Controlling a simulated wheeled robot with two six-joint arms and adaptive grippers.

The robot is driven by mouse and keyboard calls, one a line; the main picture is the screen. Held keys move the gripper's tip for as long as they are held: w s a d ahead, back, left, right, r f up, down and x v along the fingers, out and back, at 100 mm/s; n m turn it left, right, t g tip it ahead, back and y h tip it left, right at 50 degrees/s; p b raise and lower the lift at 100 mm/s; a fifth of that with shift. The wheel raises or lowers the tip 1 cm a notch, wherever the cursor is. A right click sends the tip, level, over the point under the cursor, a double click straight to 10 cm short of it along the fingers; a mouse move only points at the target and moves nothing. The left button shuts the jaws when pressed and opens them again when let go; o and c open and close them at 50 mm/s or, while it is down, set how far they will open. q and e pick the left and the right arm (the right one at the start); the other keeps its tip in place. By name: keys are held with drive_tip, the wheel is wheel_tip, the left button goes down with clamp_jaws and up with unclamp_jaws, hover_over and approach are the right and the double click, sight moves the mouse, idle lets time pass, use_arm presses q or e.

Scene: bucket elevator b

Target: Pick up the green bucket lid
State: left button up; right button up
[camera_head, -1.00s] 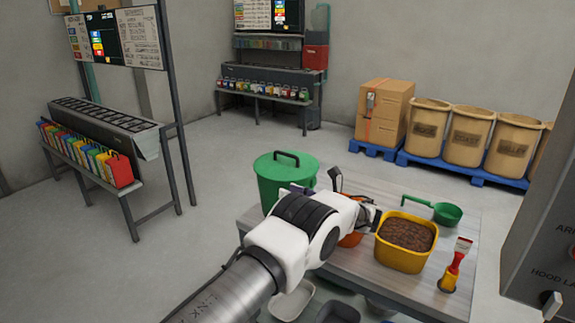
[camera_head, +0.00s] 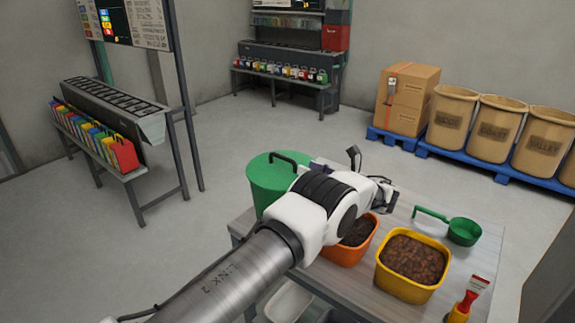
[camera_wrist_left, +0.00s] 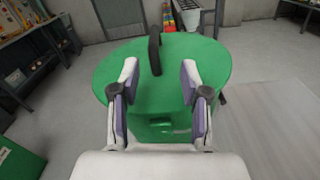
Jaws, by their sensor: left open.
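The green bucket lid (camera_head: 262,167) sits on the green bucket (camera_head: 268,195) at the table's left far corner, with a dark bar handle (camera_head: 290,158) on top. My left gripper shows in the left wrist view (camera_wrist_left: 159,68), open and empty, its two purple-padded fingers spread in front of the lid (camera_wrist_left: 205,60). The handle (camera_wrist_left: 155,52) appears between the fingertips in that picture, and I cannot see contact. In the head view my white wrist hides most of the gripper and the lid's near right side. My right gripper is not in view.
An orange tub (camera_head: 345,255) and a yellow tub (camera_head: 405,291) of brown material stand on the table. A green scoop (camera_head: 463,232) and a red-and-yellow brush (camera_head: 466,302) lie to the right. The floor beyond the table is clear up to the boxes (camera_head: 410,100).

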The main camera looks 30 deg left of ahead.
sight(294, 162)
use_arm(q)
drive_tip(key=a+p, duration=0.1)
drive_tip(key=s+a+r, duration=0.1)
drive_tip(key=shift+a+r+p, duration=0.2)
drive_tip(key=shift+a+p, duration=0.1)
drive_tip(key=shift+p, duration=0.1)
drive_tip(key=a, duration=0.1)
drive_tip(key=a+p, duration=0.1)
drive_tip(key=shift+w+a+f, duration=0.3)
drive_tip(key=shift+w+a, duration=0.05)
drive_tip(key=shift+a, duration=0.05)
drive_tip(key=shift+w+a+f, duration=0.1)
drive_tip(key=shift+a+f, duration=0.1)
drive_tip(key=shift+d, duration=0.1)
clamp_jaws()
drive_tip(key=shift+r, duration=0.15)
